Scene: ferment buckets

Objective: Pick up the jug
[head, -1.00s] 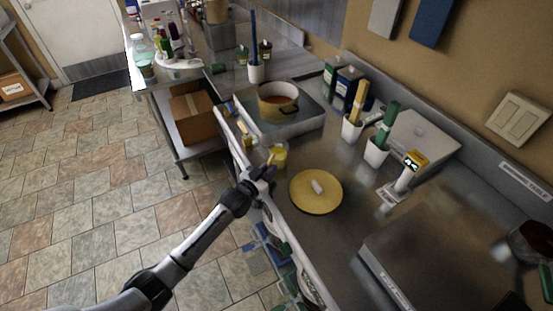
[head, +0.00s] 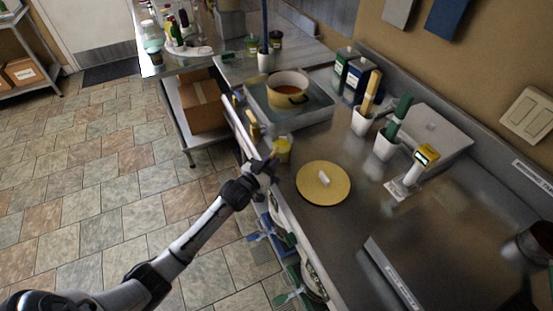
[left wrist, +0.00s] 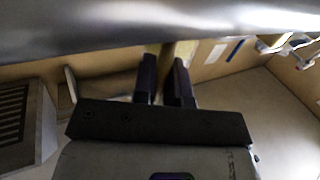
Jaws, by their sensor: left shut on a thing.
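The jug (head: 283,150) is a small yellow vessel near the front edge of the steel counter, in the head view. My left gripper (head: 268,166) is at its near side, fingers shut on it. The fingers partly cover the jug, so I cannot tell exactly which part they hold or whether its base touches the counter. In the left wrist view my two dark fingers (left wrist: 165,78) stand close together with a narrow yellowish strip between them. My right gripper is not in view.
A round yellow lid (head: 323,190) lies right of the jug. A yellow pot (head: 288,91) stands in a steel tray (head: 305,115) behind it. White cups (head: 386,148) with green and yellow handles and a meter (head: 411,178) stand further right. The counter between is clear.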

